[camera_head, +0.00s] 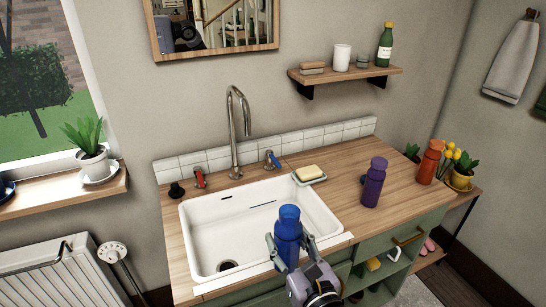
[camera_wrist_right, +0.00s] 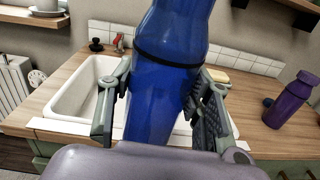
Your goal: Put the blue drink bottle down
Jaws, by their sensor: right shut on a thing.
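The blue drink bottle (camera_head: 288,226) is upright in my right gripper (camera_head: 290,250), in front of the sink's front right corner. In the right wrist view the bottle (camera_wrist_right: 165,80) fills the middle, and the fingers of my right gripper (camera_wrist_right: 163,112) press on it from both sides. The bottle's bottom end is hidden behind the gripper body. The wooden counter (camera_head: 345,205) lies behind and to the right of the bottle. My left gripper does not show in either view.
A white sink (camera_head: 245,210) with a tall tap (camera_head: 234,130) is set into the counter. A purple bottle (camera_head: 373,182) stands on the counter to the right, with an orange bottle (camera_head: 430,162) beyond it. A soap dish (camera_head: 309,176) sits behind. Bare wood shows between sink and purple bottle.

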